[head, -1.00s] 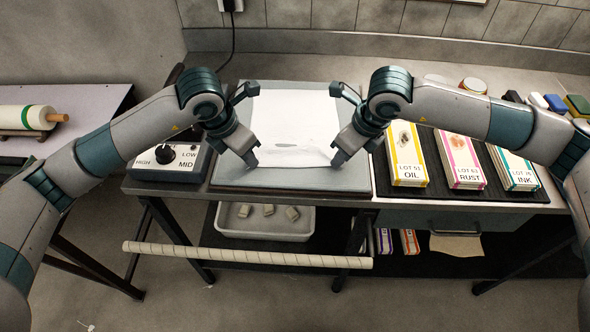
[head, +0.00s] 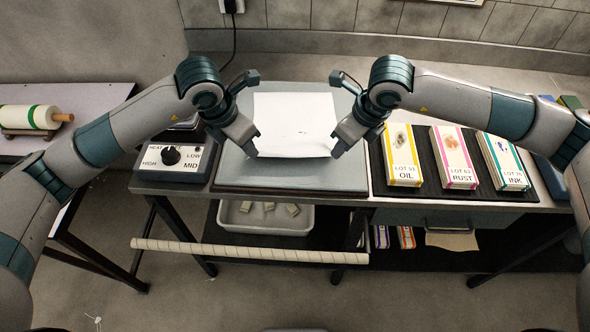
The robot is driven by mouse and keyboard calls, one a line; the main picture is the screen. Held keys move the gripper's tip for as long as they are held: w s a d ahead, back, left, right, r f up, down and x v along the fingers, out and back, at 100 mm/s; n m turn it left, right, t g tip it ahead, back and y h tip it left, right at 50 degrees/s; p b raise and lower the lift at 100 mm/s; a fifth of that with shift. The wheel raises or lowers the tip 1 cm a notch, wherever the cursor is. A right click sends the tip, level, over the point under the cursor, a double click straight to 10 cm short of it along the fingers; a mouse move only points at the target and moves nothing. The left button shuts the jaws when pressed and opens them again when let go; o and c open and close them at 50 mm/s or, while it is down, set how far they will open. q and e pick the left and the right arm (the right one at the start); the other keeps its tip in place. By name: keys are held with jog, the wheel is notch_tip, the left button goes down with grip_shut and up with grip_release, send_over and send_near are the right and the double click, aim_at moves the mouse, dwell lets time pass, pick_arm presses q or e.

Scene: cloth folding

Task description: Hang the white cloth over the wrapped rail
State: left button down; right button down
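The white cloth (head: 292,118) lies over the grey pad (head: 290,175) on the workbench. My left gripper (head: 254,152) is at its near left corner and my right gripper (head: 336,153) at its near right corner. Both appear shut on the cloth; their fingertips are small here. The near edge sags slightly between them and looks raised a little off the pad. The wrapped rail (head: 250,252) runs bare along the front of the bench, below and nearer than the pad.
A heat control box (head: 172,165) stands left of the pad. Boxes labelled oil (head: 402,156), rust (head: 453,157) and ink (head: 503,162) stand on a dark tray to the right. A white bin (head: 265,216) sits under the bench behind the rail.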

pick_arm(q)
jog(key=c, duration=0.6)
grip_release()
jog(key=shift+c, duration=0.2)
jog(key=shift+g+y, duration=0.5)
jog(key=shift+y, duration=0.1)
jog(key=r+p, duration=0.1)
jog(key=r, duration=0.1)
jog(key=r+p, duration=0.3)
jog(key=p, duration=0.1)
jog(key=shift+s+a+r, duration=0.35)
jog(key=shift+r, duration=0.05)
pick_arm(e)
notch_tip(320, 180, up, 5)
jog(key=shift+r, duration=0.1)
pick_arm(q)
jog(key=shift+r, duration=0.1)
notch_tip(320, 180, up, 12)
jog(key=s+a+p, duration=0.1)
jog(key=p, duration=0.4)
jog(key=shift+s+a, duration=0.15)
pick_arm(e)
notch_tip(320, 180, up, 5)
jog(key=shift+f, duration=0.15)
pick_arm(q)
jog(key=shift+f, duration=0.2)
pick_arm(e)
jog(key=c, duration=1.4)
grip_release()
